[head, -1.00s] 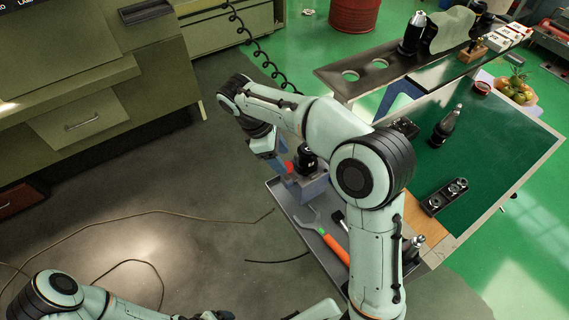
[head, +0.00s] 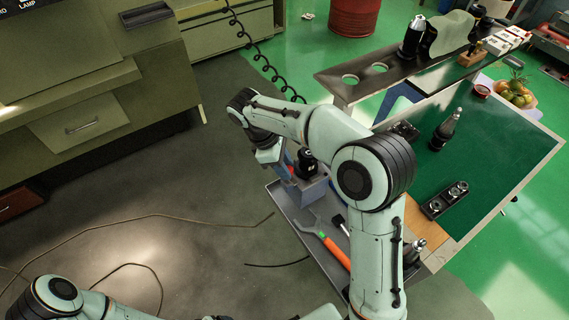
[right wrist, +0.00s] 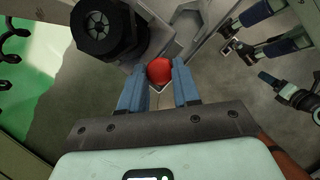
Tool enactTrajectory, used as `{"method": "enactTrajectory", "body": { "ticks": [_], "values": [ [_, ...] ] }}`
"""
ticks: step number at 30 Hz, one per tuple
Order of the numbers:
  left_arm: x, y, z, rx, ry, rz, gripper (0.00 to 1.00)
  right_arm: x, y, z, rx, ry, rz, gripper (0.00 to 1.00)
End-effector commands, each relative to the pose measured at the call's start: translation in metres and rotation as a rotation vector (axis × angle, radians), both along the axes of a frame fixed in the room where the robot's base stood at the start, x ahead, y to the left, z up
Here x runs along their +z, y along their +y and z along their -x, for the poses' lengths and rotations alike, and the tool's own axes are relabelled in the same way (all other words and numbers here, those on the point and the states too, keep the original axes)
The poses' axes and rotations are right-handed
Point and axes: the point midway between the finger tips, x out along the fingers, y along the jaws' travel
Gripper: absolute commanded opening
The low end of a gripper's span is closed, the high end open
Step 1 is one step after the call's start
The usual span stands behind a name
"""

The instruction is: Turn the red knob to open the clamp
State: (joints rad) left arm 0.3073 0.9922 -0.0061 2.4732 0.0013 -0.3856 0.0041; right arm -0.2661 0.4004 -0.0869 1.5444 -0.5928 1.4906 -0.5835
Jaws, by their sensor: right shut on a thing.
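The red knob (right wrist: 159,70) sits between the two blue fingers of my right gripper (right wrist: 160,84) in the right wrist view. The fingers are shut on it from both sides. In the head view my right gripper (head: 277,165) reaches the near-left side of the grey clamp block (head: 312,189), and the knob is mostly hidden there. A black tool holder (head: 306,163) stands upright at the block; its round black end (right wrist: 104,27) shows at upper left in the right wrist view. My left arm is at the bottom left of the head view; its fingers cannot be made out clearly.
A green-topped table (head: 490,150) with several tool holders is at right. A coiled black cable (head: 262,62) hangs behind. Floor at left is open, with loose cables.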

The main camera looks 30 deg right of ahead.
Motion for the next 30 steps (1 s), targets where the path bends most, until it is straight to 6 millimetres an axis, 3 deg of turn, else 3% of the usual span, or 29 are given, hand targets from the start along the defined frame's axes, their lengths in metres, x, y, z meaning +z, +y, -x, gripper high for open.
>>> {"method": "enactTrajectory", "body": {
  "ticks": [2,10,11,12,13,23,30],
  "values": [
    [0.010,0.000,-0.010,0.000,-0.011,0.000,0.87,0.003,0.000,0.000,-0.047,0.011,-0.001,0.01],
    [0.008,0.000,-0.008,0.000,-0.009,0.000,0.87,0.000,0.000,0.001,-0.062,0.008,-0.001,0.01],
    [0.008,0.000,-0.008,0.000,-0.009,0.000,0.87,0.000,0.000,0.001,-0.062,0.008,-0.001,0.38],
    [0.008,0.000,-0.008,0.000,-0.009,0.000,0.87,0.000,0.000,0.001,-0.061,0.009,-0.001,0.51],
    [0.008,0.000,-0.008,0.000,-0.009,0.000,0.87,0.000,0.000,0.001,-0.061,0.009,-0.001,0.57],
    [0.009,0.000,-0.009,0.000,-0.010,0.000,0.87,0.003,0.001,0.000,-0.060,0.008,-0.002,0.57],
    [0.021,0.000,-0.022,0.000,-0.026,0.000,0.87,0.038,0.011,-0.011,-0.060,0.003,-0.003,0.57]
  ]
}}
